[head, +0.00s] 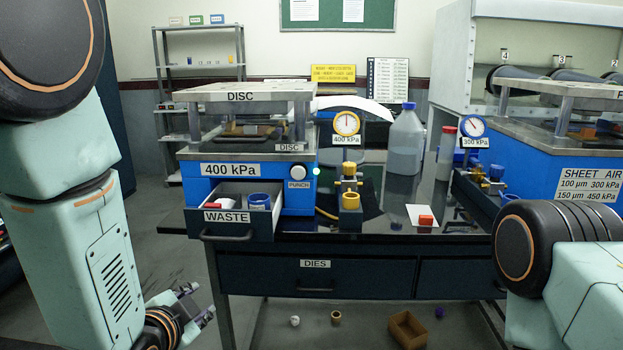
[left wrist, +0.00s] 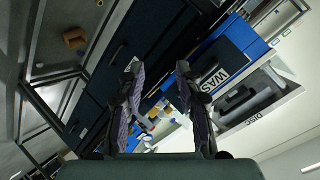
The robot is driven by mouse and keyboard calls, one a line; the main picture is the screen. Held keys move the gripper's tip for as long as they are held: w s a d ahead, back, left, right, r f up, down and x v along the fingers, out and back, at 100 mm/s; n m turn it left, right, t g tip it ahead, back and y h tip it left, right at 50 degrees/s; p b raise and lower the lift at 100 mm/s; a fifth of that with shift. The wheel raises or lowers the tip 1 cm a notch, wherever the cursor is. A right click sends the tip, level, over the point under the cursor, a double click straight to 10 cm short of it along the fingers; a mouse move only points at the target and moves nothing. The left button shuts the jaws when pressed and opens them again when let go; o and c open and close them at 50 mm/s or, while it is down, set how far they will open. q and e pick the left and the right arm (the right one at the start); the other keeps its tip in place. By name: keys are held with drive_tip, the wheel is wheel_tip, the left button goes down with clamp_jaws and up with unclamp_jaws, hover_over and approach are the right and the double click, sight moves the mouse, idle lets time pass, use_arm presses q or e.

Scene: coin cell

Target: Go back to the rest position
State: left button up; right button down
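My left gripper (head: 199,303) is low at the left in the head view, in front of and left of the workbench. In the left wrist view its two fingers (left wrist: 157,72) stand apart with nothing held between them. My right arm shows only in part at the lower right of the head view, and its gripper is out of the picture. The DISC press (head: 245,168) stands on the bench, and its WASTE drawer (head: 228,217) is pulled out with a blue ring and a red piece inside.
The bench has a closed DIES drawer (head: 318,277) below its top. A bottle (head: 406,145), gauges and a red block (head: 426,220) on white paper stand on top. A brown box (head: 407,329) and small pieces lie on the floor. The floor left of the bench is clear.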

use_arm(q)
drive_tip(key=s+a+f+n+g, duration=0.2)
drive_tip(key=s+f+n+g, duration=0.55)
drive_tip(key=s+f, duration=0.85)
drive_tip(key=s+f+n+g, duration=0.1)
drive_tip(key=s+f+g, duration=0.1)
drive_tip(key=s+f, duration=0.3)
drive_tip(key=s+f+n+g, duration=0.2)
drive_tip(key=s+f, duration=0.3)
drive_tip(key=s, duration=0.7)
drive_tip(key=shift+g, duration=0.55)
